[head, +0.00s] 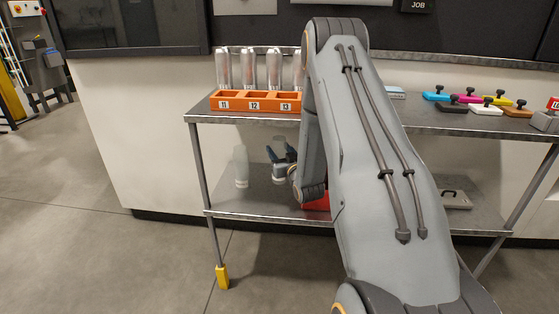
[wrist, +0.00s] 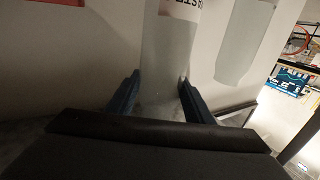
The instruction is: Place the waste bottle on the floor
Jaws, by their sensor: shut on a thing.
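The waste bottle (wrist: 168,50) is a pale, translucent bottle with a white label with black letters, partly cut off at the top of the wrist view. My gripper (wrist: 159,82) has its two blue fingers on either side of it and is shut on it. In the head view my gripper (head: 281,158) is at the rack's lower shelf, left of my arm. The held bottle is hard to make out there. A second translucent bottle (head: 240,167) stands upright on the lower shelf to the left of my gripper; a similar bottle (wrist: 245,40) shows right of the held one in the wrist view.
The metal rack (head: 214,119) carries an orange numbered holder (head: 254,105) with silver cans and several coloured blocks (head: 486,109) on top. A red thing (head: 316,204) is partly hidden behind my arm on the lower shelf. The grey floor (head: 100,255) at front left is clear.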

